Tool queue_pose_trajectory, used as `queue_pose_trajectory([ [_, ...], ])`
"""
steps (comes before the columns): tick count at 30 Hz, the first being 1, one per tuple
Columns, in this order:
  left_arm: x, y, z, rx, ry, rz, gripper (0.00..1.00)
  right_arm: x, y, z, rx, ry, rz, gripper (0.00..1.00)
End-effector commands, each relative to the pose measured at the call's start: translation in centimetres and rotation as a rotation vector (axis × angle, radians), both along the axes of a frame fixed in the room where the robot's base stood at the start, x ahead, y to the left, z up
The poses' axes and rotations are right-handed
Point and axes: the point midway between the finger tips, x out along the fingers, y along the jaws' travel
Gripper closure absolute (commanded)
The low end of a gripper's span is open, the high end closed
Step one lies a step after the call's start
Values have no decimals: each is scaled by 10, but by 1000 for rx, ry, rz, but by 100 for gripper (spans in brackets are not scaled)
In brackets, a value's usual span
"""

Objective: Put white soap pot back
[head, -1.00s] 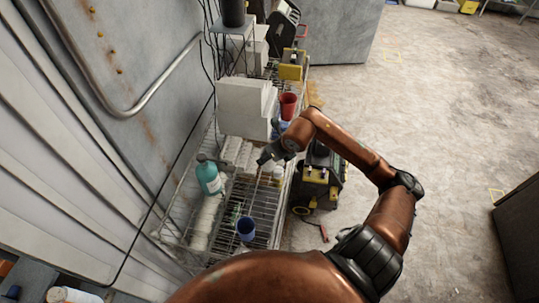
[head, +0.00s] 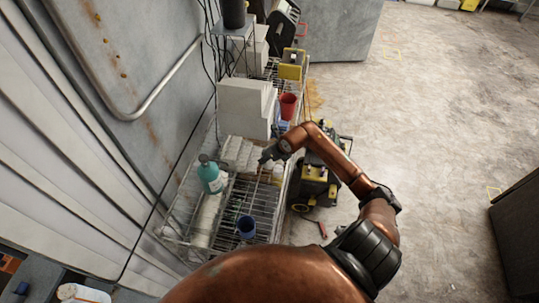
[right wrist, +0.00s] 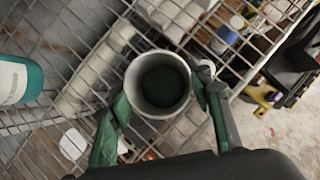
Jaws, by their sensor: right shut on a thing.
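A round whitish-grey pot (right wrist: 160,82) with an open top and dark inside is in the middle of the right wrist view. I take it to be the soap pot. My right gripper (right wrist: 164,100) is shut on it, with one green-padded finger on each side. In the head view my right gripper (head: 266,158) is over the wire rack (head: 262,200), right of a teal-labelled bottle (head: 211,178). The pot is too small or hidden to make out there. I cannot tell whether its base touches the rack. My left gripper is not in view.
White items (head: 238,153) and a red cup (head: 288,105) are farther back. A black and yellow machine (head: 316,185) stands on the floor to the right. The corrugated wall (head: 70,190) borders the left.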

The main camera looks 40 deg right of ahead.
Motion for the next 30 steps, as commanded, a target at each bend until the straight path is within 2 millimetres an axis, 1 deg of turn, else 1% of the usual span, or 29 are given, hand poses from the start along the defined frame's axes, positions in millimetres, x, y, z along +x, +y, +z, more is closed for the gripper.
queue_pose_trajectory([
  [5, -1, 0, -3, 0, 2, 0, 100, -1, 0, -3, 0, 1, 0, 82],
  [6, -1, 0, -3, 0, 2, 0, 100, -1, 0, -3, 0, 1, 0, 52],
  [13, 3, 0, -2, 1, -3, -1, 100, -1, 0, -2, 0, 1, -1, 37],
  [20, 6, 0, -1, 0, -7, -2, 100, -1, 0, -2, 0, 1, -1, 37],
  [23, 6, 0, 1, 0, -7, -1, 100, -1, 0, 1, 0, 1, -1, 37],
  [26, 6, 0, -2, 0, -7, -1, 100, -6, -2, 9, -2, 0, 0, 37],
  [30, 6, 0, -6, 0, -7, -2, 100, -19, -2, 31, -4, 0, 1, 37],
])
